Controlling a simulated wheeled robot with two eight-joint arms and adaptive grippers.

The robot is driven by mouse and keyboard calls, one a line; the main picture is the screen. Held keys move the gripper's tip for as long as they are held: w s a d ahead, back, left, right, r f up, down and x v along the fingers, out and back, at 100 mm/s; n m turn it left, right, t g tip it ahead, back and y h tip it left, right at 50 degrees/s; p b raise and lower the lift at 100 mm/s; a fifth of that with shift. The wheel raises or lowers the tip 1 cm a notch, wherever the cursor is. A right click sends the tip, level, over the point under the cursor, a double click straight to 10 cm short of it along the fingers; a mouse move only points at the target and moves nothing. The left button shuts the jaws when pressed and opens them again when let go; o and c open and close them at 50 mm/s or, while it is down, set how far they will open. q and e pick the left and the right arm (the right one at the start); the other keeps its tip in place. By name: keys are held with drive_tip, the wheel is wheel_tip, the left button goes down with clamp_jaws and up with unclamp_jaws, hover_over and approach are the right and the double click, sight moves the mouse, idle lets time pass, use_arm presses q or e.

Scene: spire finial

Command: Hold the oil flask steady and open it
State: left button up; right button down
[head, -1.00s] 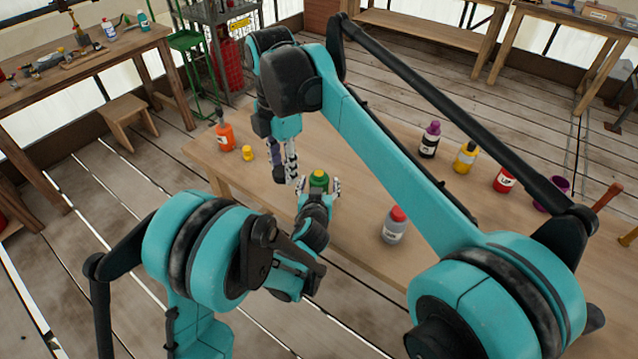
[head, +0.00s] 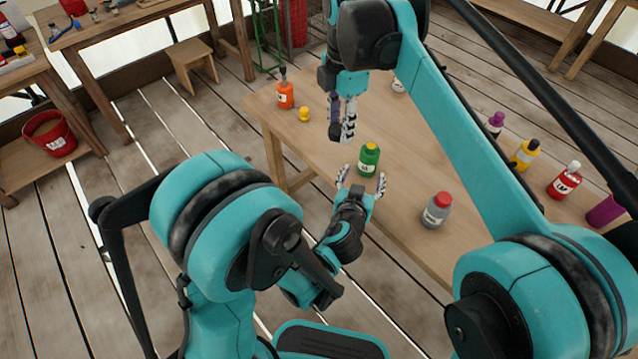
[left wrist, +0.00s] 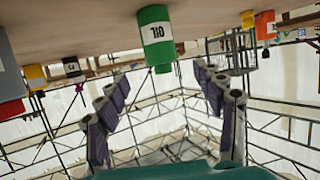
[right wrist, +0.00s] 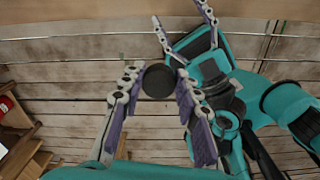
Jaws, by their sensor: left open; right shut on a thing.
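My right gripper (head: 342,122) is above the table, left of and behind the flask. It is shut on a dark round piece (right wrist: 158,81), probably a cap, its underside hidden.
A grey bottle with a red cap (head: 437,209) stands to the right. An orange bottle (head: 285,94) and a small yellow piece (head: 304,114) are at the left end. Several bottles stand behind my right arm. The table (head: 400,215) is bare around the flask.

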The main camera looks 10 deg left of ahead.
use_arm(q)
drive_tip(key=s+a+r+n+g+y, duration=0.1)
drive_tip(key=s+a+r+g, duration=0.1)
drive_tip(key=a, duration=0.4)
drive_tip(key=s+a+r+g+y, duration=0.1)
drive_tip(key=s+a+g, duration=0.15)
drive_tip(key=a, duration=0.45)
drive_tip(key=s+a+r+g, duration=0.1)
drive_tip(key=s+a, duration=0.1)
drive_tip(key=s, duration=0.4)
drive_tip(key=s+a+g+h, duration=0.1)
drive_tip(key=s+a, duration=0.1)
drive_tip(key=s, duration=0.4)
drive_tip(key=shift+s+r, duration=0.2)
drive_tip(key=shift+r, duration=0.15)
drive_tip(key=shift+g, duration=0.25)
